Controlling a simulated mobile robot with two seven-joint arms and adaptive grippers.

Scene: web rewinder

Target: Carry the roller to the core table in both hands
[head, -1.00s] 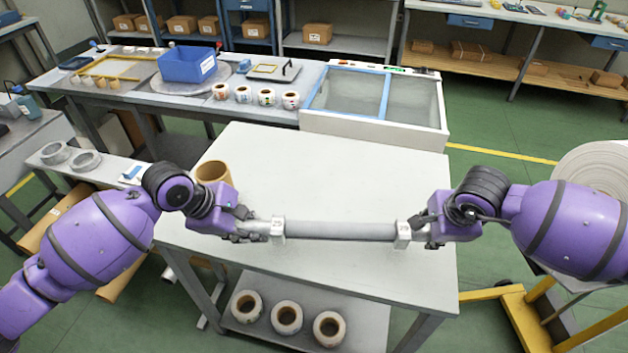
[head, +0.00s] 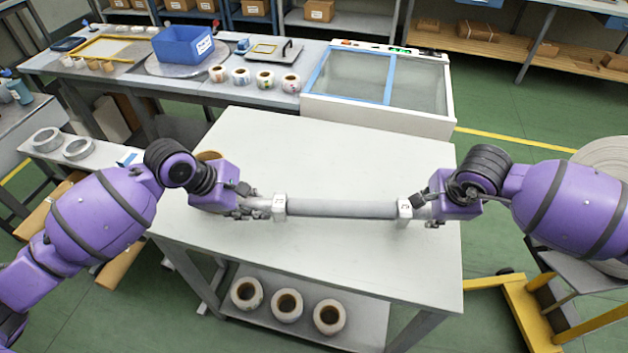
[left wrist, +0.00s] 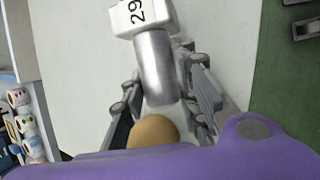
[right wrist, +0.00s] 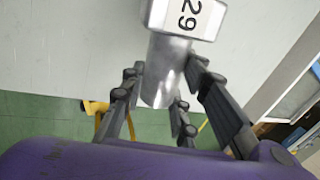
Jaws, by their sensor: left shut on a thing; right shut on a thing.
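The grey roller (head: 342,208) lies level across the head view, over the near half of the pale core table (head: 320,155). It has a white block marked 29 near each end; these blocks show in the left wrist view (left wrist: 142,15) and the right wrist view (right wrist: 188,17). My left gripper (head: 250,207) is shut on the roller's left metal end. My right gripper (head: 428,210) is shut on its right metal end. I cannot tell whether the roller touches the table top. A brown cardboard core (head: 208,156) stands mostly hidden behind my left gripper.
Several label rolls (head: 265,80) and a blue bin (head: 183,55) sit on the back bench. A glass-topped box (head: 380,80) adjoins the table's far edge. Rolls (head: 287,305) lie on the lower shelf. A yellow frame (head: 540,310) stands at right. The table's middle is clear.

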